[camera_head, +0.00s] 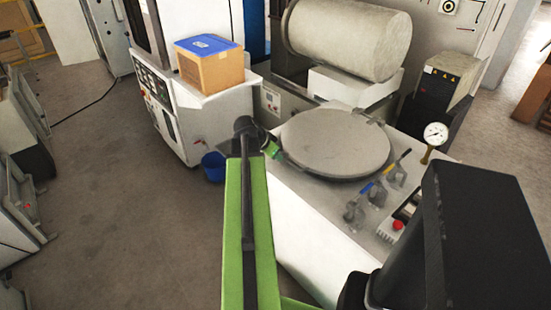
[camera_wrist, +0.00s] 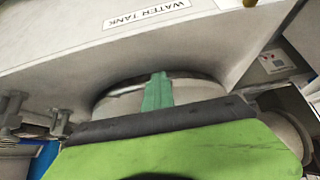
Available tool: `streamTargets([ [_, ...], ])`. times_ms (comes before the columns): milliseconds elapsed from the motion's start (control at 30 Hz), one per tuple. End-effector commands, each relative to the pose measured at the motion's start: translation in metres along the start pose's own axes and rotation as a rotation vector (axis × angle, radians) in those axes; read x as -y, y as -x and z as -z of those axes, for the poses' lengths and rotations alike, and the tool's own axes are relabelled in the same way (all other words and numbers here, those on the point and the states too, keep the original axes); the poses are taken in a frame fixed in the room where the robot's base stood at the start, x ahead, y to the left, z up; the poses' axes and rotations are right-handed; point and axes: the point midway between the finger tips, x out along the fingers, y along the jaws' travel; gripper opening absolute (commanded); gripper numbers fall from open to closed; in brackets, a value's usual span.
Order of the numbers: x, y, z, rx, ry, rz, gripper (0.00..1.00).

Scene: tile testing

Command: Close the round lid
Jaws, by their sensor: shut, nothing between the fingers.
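The round lid (camera_head: 335,143) is a grey disc lying about level on top of a white machine in the head view. My gripper (camera_head: 271,150) is at the lid's left edge, with its green fingertips together and empty. I cannot tell whether they touch the rim. In the wrist view, my green fingers (camera_wrist: 158,92) are in front of a round grey part (camera_wrist: 112,100), which looks like the lid or its rim. My gripper's body hides much of that view. Whether the lid is fully seated cannot be made out.
Valves with blue and yellow handles (camera_head: 375,192), a red button (camera_head: 397,225) and a pressure gauge (camera_head: 435,133) stand right of the lid. A large cylinder (camera_head: 350,40) is behind it. A cardboard box (camera_head: 210,68) and blue bucket (camera_head: 214,167) are left. The left floor is open.

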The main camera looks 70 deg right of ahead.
Motion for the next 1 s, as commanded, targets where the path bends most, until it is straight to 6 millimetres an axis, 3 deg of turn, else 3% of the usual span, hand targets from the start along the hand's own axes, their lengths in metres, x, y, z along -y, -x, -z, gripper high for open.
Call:
streamTargets([
  [633, -0.006, -0.004, -0.003, 0.018, -0.012, -0.012, 0.0],
  [967, -0.004, 0.053, 0.019, -0.006, -0.004, 0.005, 0.0],
  [1000, -0.006, 0.057, 0.013, -0.006, -0.002, 0.006, 0.0],
])
